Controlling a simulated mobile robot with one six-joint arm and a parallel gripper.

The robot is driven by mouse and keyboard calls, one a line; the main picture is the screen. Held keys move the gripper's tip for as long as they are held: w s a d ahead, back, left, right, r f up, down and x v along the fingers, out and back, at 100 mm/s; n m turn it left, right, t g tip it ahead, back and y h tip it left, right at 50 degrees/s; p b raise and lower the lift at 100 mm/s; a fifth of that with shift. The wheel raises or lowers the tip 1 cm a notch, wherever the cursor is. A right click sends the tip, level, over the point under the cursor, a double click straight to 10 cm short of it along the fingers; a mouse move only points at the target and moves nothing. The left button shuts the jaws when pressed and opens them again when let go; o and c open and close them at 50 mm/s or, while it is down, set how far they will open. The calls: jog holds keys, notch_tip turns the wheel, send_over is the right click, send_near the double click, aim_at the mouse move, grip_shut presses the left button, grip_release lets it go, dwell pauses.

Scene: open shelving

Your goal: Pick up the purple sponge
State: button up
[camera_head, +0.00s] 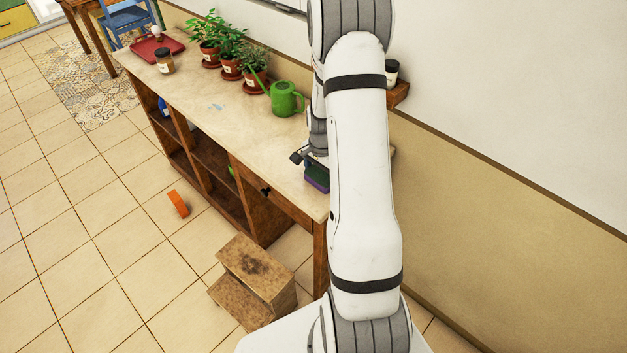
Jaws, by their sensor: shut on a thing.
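The purple sponge (316,184) is at the near right end of the wooden counter (215,117), close to its front edge. Its side is purple, and a dark layer shows above it. My gripper (309,162) is at the sponge, shut on it, at the left of my white arm. My arm hides part of the gripper and the counter behind it. I cannot tell whether the sponge touches the counter top.
A green watering can (287,100) and several potted plants (229,68) stand along the wall side. A jar (165,62) and a red tray (157,48) are at the far end. A wooden step stool (256,275) and an orange object (178,204) are on the floor.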

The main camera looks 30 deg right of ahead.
jog(key=shift+c, duration=0.8)
notch_tip(320, 180, up, 10)
jog(key=shift+b, duration=0.95)
